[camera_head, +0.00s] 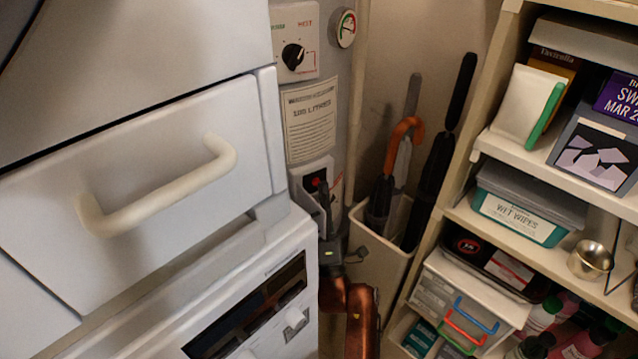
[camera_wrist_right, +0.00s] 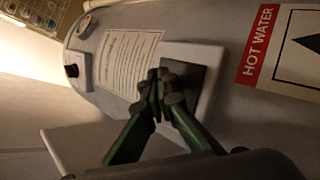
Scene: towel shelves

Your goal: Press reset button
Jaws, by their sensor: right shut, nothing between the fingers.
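The reset button (camera_head: 316,182) looks like a small red spot on a dark panel in a white box on the grey boiler, in the head view. My right gripper (camera_head: 324,192) is in front of this box, its fingertips just right of and below the red spot. In the right wrist view, the closed fingertips (camera_wrist_right: 161,84) are over the left edge of the dark panel (camera_wrist_right: 186,76) on the white box (camera_wrist_right: 207,88). The fingers hold nothing. The button is hidden in this view, and I cannot tell whether the fingertips touch the panel. My left gripper is not in view.
Above the box are a paper notice (camera_head: 311,120), a black dial (camera_head: 293,56) and a gauge (camera_head: 346,28). A bin with umbrellas (camera_head: 377,247) stands to the right, before loaded shelves (camera_head: 535,155). A white drawer front with a handle (camera_head: 160,195) is close on the left.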

